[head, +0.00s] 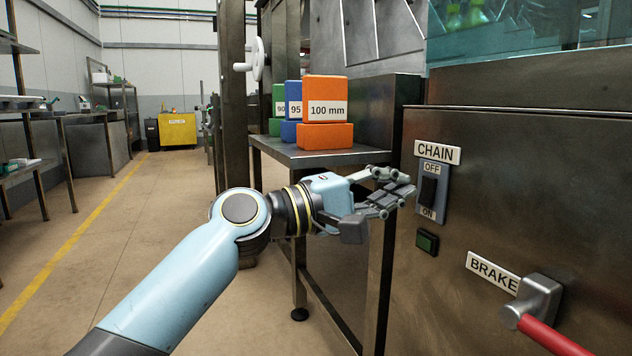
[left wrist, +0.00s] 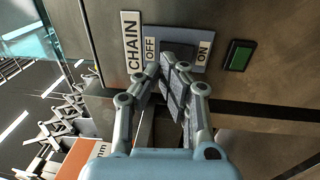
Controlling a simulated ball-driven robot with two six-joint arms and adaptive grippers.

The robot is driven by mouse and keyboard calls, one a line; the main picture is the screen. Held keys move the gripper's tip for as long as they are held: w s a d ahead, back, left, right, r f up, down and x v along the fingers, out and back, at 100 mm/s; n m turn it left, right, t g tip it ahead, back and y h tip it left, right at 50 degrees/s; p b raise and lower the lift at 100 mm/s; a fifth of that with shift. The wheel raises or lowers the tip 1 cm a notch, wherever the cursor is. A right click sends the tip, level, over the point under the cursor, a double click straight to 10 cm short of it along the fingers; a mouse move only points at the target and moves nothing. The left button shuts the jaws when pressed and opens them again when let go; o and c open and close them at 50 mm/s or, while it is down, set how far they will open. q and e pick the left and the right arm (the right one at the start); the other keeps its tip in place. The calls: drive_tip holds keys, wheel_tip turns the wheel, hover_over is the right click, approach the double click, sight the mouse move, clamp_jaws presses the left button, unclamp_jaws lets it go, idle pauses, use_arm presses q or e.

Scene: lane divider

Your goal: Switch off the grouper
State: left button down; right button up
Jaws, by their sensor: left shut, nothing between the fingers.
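A switch labelled CHAIN (head: 430,190) is on the metal cabinet front at right, with OFF marked above and ON below its black rocker. My left gripper (head: 408,190) is shut and empty, with its fingertips just left of the switch in the head view. In the left wrist view the fingertips (left wrist: 178,85) overlap the switch plate (left wrist: 204,52) and hide part of the rocker. I cannot tell whether they touch it, or which way the rocker is tipped. My right gripper is not in view.
A green button (head: 427,242) sits below the switch. A BRAKE lever with a red handle (head: 553,336) sticks out at lower right. Orange (head: 325,112), blue and green blocks stand on a metal table left of the cabinet. The floor at left is open.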

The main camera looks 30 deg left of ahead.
use_arm(q)
drive_tip(key=r+v, duration=0.2)
drive_tip(key=v, duration=0.8)
drive_tip(key=shift+s+r, duration=0.15)
drive_tip(key=shift+r, duration=0.1)
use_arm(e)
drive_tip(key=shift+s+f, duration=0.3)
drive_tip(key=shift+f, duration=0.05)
use_arm(q)
drive_tip(key=shift+a, duration=0.1)
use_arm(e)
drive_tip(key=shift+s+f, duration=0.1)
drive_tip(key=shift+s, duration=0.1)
